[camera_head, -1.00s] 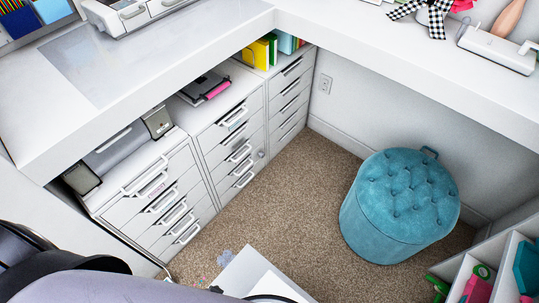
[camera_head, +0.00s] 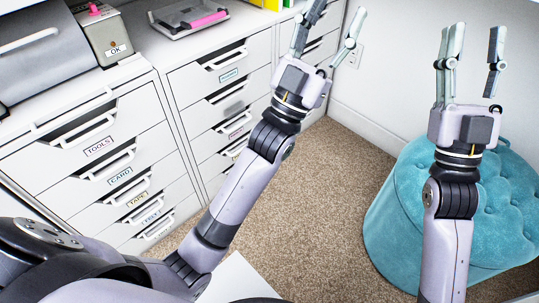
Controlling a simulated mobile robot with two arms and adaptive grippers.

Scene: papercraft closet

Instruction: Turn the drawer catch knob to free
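A white drawer cabinet with labelled drawers (camera_head: 85,155) stands at the left; TOOLS, CARD and TAPE labels can be read. A second drawer cabinet (camera_head: 205,83) stands beside it, partly behind my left arm. My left gripper (camera_head: 338,14) is open and empty, raised in front of the far drawers, fingers pointing up. My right gripper (camera_head: 470,38) is open and empty, raised above the stool at the right.
A teal tufted stool (camera_head: 405,215) stands on the carpet under my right arm. A grey box labelled OK with a pink knob-like top (camera_head: 103,35) stands on the left cabinet. A tray with a pink item (camera_head: 188,17) lies on the second cabinet. Carpet between the arms is clear.

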